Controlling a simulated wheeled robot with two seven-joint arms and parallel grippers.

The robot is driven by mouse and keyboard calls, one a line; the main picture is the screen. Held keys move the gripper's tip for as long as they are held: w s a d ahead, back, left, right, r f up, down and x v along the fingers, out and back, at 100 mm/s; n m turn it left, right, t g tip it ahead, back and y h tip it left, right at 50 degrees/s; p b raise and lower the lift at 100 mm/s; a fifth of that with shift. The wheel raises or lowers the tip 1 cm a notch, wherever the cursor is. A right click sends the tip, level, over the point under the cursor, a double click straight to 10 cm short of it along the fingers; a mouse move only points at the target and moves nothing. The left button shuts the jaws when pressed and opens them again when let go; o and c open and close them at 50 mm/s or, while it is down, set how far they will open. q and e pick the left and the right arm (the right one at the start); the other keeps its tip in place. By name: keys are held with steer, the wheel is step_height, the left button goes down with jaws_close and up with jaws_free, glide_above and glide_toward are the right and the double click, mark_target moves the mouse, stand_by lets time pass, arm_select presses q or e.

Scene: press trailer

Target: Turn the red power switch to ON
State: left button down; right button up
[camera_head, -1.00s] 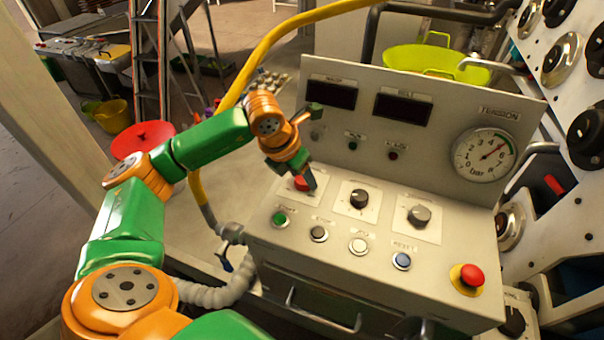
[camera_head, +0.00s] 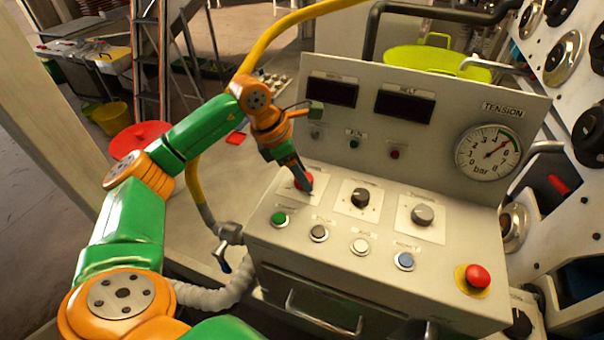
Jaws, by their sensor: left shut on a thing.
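The red power switch (camera_head: 303,181) sits on a white plate at the left end of the control box's sloped top. My left gripper (camera_head: 304,190) is at the switch with its fingers pointing down, shut on it. The fingers cover much of the knob, so its angle and the ON marking cannot be read. My right gripper is not in view.
Two dark knobs (camera_head: 360,197) stand to the right of the switch. A row of buttons, including a green one (camera_head: 279,219), runs in front. A red emergency button (camera_head: 473,277) is at the right. The upright panel (camera_head: 440,140) rises behind.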

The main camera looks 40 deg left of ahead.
arm_select(q)
steer(key=m+g, duration=0.1)
steer(key=m, duration=0.2)
steer(key=m+g+h+p, duration=0.1)
steer(key=m, duration=0.2)
steer(key=shift+w+r+h, duration=0.15)
steer(key=shift+w+h, duration=0.05)
steer(key=shift+h, duration=0.1)
steer(key=shift+w+m+g+p, duration=0.1)
steer(key=shift+m+g+p, duration=0.65)
steer(key=shift+m, duration=2.05)
steer(key=shift+a+g, duration=0.1)
steer(key=shift+g, duration=0.25)
steer(key=shift+b, duration=0.3)
steer(key=shift+c, duration=1.5)
jaws_free()
